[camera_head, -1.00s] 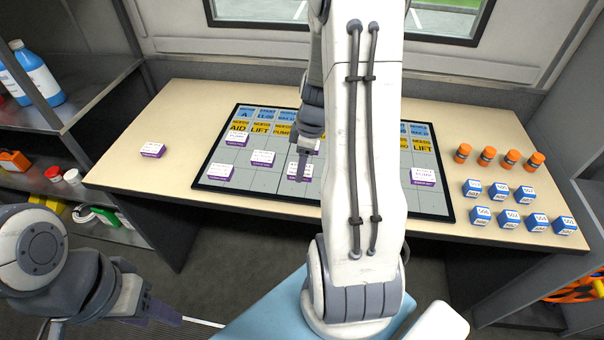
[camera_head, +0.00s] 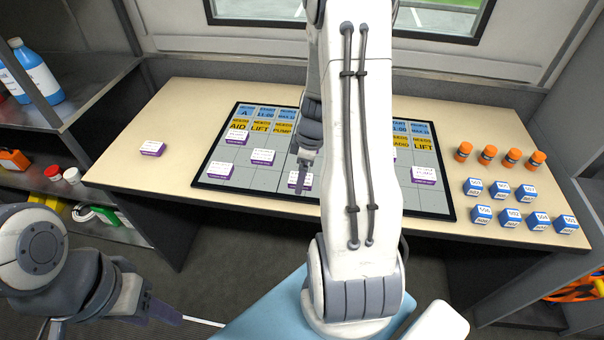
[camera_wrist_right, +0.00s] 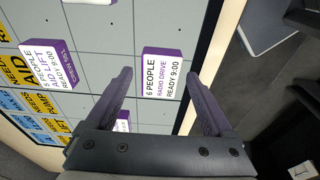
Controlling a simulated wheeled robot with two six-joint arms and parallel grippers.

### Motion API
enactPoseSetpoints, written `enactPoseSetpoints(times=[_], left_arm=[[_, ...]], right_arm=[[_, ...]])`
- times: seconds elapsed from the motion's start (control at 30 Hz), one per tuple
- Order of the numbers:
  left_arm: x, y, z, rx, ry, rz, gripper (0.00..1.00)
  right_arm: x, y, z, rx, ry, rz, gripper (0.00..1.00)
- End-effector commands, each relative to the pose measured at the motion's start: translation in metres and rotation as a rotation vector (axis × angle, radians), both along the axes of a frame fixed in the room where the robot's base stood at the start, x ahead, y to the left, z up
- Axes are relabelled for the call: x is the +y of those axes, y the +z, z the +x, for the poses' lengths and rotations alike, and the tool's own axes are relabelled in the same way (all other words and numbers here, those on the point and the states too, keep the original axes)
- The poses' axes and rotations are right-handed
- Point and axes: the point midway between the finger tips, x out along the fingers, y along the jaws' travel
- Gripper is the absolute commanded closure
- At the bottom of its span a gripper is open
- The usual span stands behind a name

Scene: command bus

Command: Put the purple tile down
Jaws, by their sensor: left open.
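Several purple tiles with white tops lie on the grey grid board (camera_head: 255,178). One purple tile (camera_head: 299,180) is at the board's front middle, just below my right gripper (camera_head: 304,163). In the right wrist view a purple tile (camera_wrist_right: 163,73) reading "6 PEOPLE RADIO DRIVE" lies flat on the board between the spread fingers of my right gripper (camera_wrist_right: 160,78), with a gap at each side. Another purple tile (camera_head: 152,148) lies on the bare desk left of the board. My left gripper (camera_head: 165,312) is low at the front left, away from the desk, empty as far as I see.
Orange-capped cylinders (camera_head: 488,154) and several blue blocks (camera_head: 508,213) stand on the desk (camera_head: 495,120) right of the board. A shelf (camera_head: 75,120) with bottles is at the left. My right arm covers the board's middle. The desk's left part is mostly clear.

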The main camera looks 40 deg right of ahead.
Motion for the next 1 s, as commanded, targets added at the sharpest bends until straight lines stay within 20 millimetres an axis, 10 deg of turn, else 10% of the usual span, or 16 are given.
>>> enactPoseSetpoints(times=[1.0], left_arm=[[0.0, 0.013, 0.0, 0.0, 0.0, 0.0, 0.5]], right_arm=[[-0.012, 0.122, -0.014, 0.0, 0.0, 0.0, 0.14]])
